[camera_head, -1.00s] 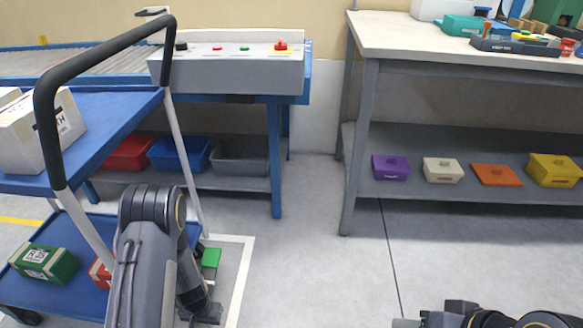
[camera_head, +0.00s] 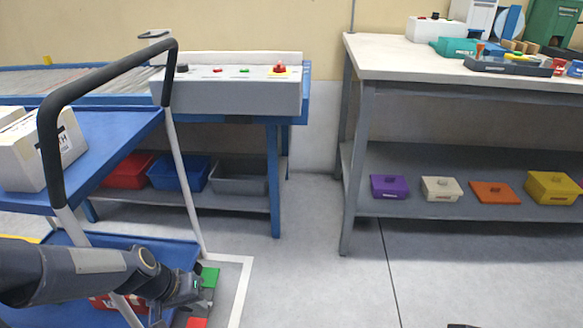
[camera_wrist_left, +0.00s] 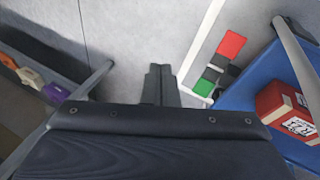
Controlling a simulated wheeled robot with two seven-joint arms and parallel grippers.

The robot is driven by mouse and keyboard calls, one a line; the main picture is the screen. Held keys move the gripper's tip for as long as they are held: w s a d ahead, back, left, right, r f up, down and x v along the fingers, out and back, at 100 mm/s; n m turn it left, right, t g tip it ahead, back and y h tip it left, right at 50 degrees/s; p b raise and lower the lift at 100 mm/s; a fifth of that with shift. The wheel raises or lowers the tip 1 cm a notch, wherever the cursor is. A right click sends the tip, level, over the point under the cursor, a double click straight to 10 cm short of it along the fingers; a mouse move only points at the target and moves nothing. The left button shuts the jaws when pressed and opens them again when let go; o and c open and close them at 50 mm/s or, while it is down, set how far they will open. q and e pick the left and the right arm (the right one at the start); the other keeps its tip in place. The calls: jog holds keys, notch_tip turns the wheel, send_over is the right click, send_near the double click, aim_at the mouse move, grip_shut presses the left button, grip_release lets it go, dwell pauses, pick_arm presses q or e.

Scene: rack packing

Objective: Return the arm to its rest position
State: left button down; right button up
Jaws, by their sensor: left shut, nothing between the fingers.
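My left arm comes in from the left in the head view, stretched low across the blue trolley (camera_head: 66,218). Its gripper (camera_head: 200,290) is at the trolley's lower right side, close to the green and red floor blocks. In the left wrist view the gripper's dark fingers (camera_wrist_left: 159,84) are together with nothing between them, over bare grey floor. My right gripper is out of view; only a small dark piece shows at the bottom edge of the head view.
A red box (camera_wrist_left: 287,113) lies on the trolley's lower deck. A green block (camera_head: 209,277) and a red block (camera_head: 197,322) lie on the floor inside white marking. A grey workbench (camera_head: 352,190) with small boxes on its shelf stands right. Middle floor is clear.

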pick_arm(q)
jog(key=s+r+t, duration=0.3)
jog(key=s+r, duration=1.1)
jog(key=s, duration=0.3)
notch_tip(320, 180, up, 35)
jog(key=p, duration=3.5)
jog(key=shift+w+d+f, duration=0.15)
jog(key=shift+d, duration=0.2)
